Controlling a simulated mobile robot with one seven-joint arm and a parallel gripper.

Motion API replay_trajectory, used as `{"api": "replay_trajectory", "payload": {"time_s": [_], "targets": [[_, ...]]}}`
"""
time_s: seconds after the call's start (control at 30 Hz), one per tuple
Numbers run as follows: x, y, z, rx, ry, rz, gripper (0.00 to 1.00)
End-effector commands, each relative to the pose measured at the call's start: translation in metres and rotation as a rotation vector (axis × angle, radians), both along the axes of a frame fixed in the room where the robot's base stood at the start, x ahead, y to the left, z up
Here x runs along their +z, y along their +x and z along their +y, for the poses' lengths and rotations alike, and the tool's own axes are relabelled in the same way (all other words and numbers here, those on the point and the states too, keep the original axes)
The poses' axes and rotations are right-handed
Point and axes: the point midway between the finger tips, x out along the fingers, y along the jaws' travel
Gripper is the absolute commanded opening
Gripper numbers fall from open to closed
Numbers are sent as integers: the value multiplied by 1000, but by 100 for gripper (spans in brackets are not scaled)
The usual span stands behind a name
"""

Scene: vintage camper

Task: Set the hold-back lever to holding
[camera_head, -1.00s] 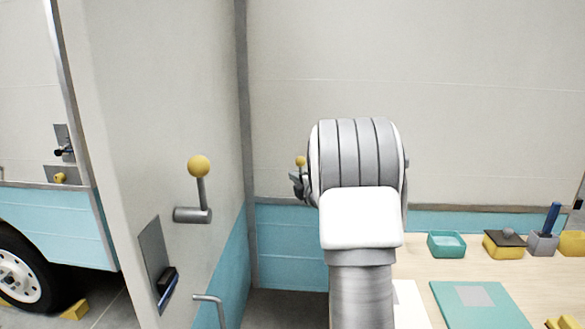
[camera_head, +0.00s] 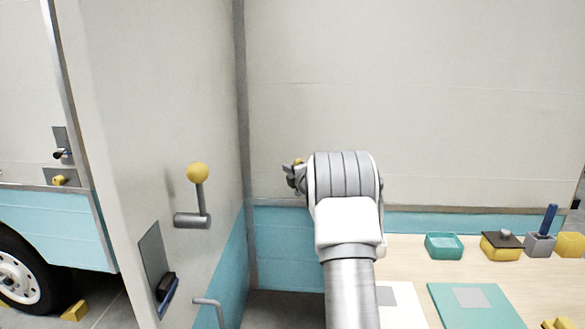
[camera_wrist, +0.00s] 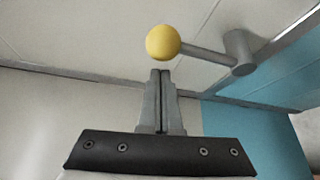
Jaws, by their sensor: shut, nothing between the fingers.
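Two levers with yellow ball knobs show in the head view. One, with a grey stem and pivot, stands upright on the pale door panel (camera_head: 202,196) at the left. The other (camera_head: 298,162) is by the back wall, mostly hidden behind my gripper (camera_head: 291,178). The wrist view shows a lever's yellow ball (camera_wrist: 162,42) and its grey arm (camera_wrist: 207,54) running to a pivot at the right. My gripper (camera_wrist: 161,72) is shut and empty, its tips just short of the ball. I cannot tell from labels which is the hold-back lever.
A wooden counter (camera_head: 408,250) at the right carries teal, yellow and grey containers and a teal mat (camera_head: 470,310). The door has a grey plate with a dark latch (camera_head: 166,290) and a bent handle (camera_head: 208,302). A wheel (camera_head: 15,285) stands lower left.

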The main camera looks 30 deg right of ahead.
Motion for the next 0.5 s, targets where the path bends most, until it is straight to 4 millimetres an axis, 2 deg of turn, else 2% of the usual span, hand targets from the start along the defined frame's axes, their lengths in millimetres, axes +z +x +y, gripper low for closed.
{"api": "replay_trajectory", "payload": {"time_s": [0.2, 0.5], "targets": [[2, -6, -12, 2, 1, 0, 0], [2, -6, -12, 2, 1, 0, 0]]}}
